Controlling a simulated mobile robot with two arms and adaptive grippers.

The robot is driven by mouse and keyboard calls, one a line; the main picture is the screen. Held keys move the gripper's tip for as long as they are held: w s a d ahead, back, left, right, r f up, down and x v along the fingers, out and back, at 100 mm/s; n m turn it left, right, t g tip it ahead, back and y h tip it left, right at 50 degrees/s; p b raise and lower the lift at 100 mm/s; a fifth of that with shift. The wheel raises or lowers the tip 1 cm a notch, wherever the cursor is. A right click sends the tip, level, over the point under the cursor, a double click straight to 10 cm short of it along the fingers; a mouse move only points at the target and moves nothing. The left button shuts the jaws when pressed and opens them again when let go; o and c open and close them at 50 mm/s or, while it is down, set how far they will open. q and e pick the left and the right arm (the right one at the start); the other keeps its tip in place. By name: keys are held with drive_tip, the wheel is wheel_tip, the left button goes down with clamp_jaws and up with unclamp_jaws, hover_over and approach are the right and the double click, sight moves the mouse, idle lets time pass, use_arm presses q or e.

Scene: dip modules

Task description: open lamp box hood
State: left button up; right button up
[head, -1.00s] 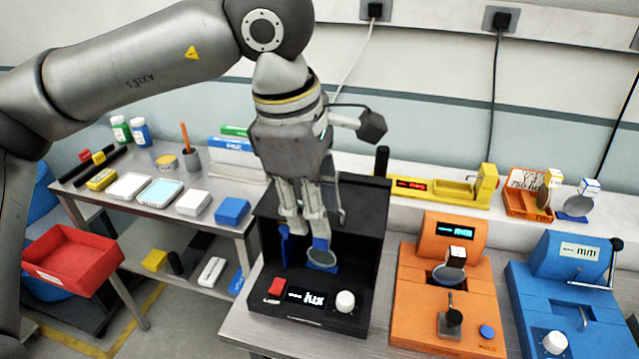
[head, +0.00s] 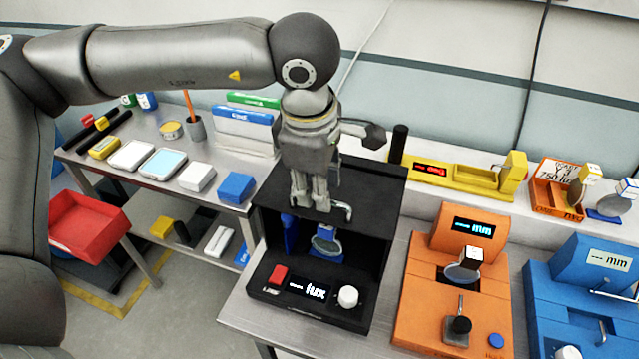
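The black lamp box (head: 319,309) stands at the front of the bench in the head view, with a red button, a lux display and a white knob. Its black hood (head: 375,200) is a dark panel across the top. Below the hood the front shows an opening with a blue holder (head: 327,247) and a round lens inside. My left gripper (head: 311,207) points down in front of the hood panel, its fingers close together beside a small silver bar (head: 347,211). I cannot tell whether they grip it. My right gripper is not in view.
An orange device (head: 418,318) stands close right of the lamp box, and a blue device (head: 565,295) beyond it. A yellow device (head: 440,180) sits behind. A side table with white boxes and a blue box (head: 236,187) is at left.

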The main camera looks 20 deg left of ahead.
use_arm(q)
drive_tip(key=shift+w+f, duration=0.2)
drive_tip(key=shift+f, duration=0.9)
clamp_jaws()
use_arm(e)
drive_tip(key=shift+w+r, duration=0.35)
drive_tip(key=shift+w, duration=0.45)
